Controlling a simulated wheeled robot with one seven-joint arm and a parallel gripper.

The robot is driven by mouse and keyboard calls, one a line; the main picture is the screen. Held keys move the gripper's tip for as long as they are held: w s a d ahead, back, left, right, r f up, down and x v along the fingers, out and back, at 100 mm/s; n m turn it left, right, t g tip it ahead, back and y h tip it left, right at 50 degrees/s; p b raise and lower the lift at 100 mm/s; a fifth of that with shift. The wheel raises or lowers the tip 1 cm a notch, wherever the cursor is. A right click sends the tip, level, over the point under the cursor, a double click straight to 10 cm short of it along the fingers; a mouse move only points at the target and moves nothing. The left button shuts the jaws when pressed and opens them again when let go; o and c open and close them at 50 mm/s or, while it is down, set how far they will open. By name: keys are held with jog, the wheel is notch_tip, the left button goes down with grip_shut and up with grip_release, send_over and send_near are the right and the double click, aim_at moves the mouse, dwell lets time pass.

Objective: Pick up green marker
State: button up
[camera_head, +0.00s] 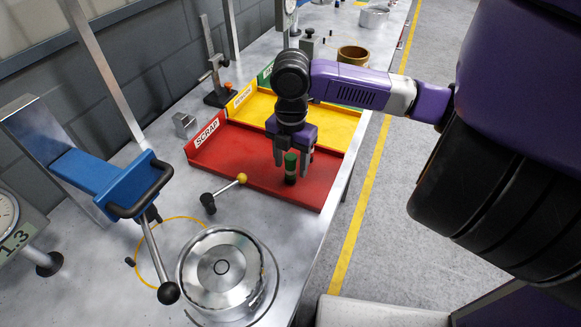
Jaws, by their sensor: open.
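The green marker (290,167) stands upright in the red tray (235,171), toward its right side. It has a green upper part and a darker lower part. My gripper (292,163) is open above the red tray, pointing down. Its two fingers show to the left and right of the marker's upper part. I cannot tell whether either finger touches it.
A yellow tray (339,133) lies behind the red tray, with a green one partly hidden beyond. A brass ring (353,55) stands farther back.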

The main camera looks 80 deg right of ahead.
jog(key=shift+f, duration=1.45)
jog(key=shift+c, duration=0.4)
grip_shut()
